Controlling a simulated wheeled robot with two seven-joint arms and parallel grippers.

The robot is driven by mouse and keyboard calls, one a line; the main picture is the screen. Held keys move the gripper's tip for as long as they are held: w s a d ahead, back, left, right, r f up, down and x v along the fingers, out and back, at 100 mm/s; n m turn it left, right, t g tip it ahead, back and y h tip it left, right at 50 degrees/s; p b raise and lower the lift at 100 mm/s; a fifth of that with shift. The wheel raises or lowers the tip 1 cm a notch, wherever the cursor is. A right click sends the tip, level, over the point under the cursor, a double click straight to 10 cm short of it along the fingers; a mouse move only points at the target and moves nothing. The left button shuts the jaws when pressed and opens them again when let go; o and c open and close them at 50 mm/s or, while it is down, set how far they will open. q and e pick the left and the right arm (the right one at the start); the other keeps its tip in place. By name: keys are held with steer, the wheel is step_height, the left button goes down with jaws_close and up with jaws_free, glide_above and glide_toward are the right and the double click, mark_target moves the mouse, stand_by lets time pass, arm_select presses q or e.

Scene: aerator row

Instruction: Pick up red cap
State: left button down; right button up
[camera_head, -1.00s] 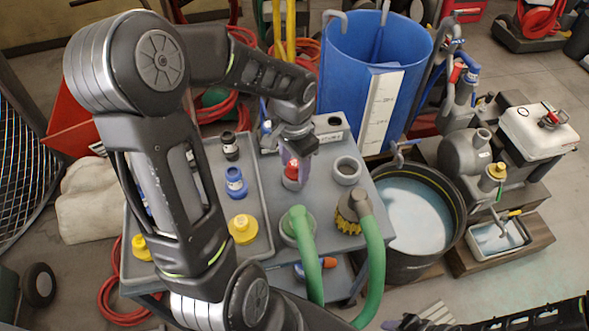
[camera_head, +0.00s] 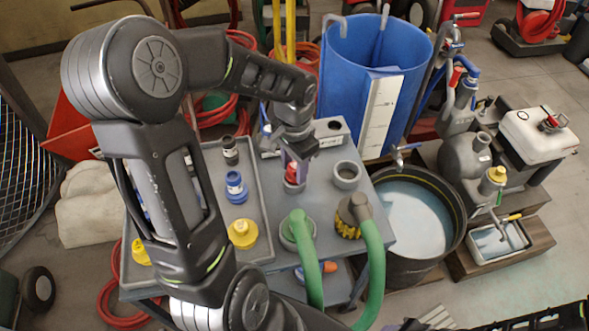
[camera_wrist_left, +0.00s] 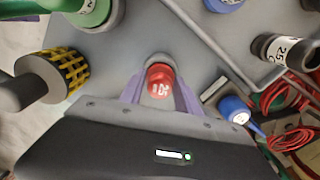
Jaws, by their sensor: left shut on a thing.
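The red cap (camera_head: 291,173) is on the grey bench top, between the grey tray and an empty grey ring (camera_head: 346,174). My left gripper (camera_head: 297,166) points down from above, its purple fingers shut on the cap. In the left wrist view the red cap (camera_wrist_left: 160,82), with white marking on its top, sits between the two purple fingers of the left gripper (camera_wrist_left: 159,93). A pale round rim shows just behind it. I cannot tell whether the cap is clear of what is under it. My right gripper is not in view.
The grey tray (camera_head: 262,205) left of the cap holds a black fitting (camera_head: 230,150), a blue one (camera_head: 236,187) and yellow ones (camera_head: 243,232). Green hoses (camera_head: 305,255) end at the bench front. A blue bin (camera_head: 350,60) stands behind; a black tub (camera_head: 455,235) is right.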

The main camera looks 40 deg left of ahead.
mark_target(294, 166)
arm_select(q)
step_height(294, 166, up, 10)
steer(key=shift+f, duration=0.25)
steer(key=shift+f, duration=0.1)
stand_by(0.5)
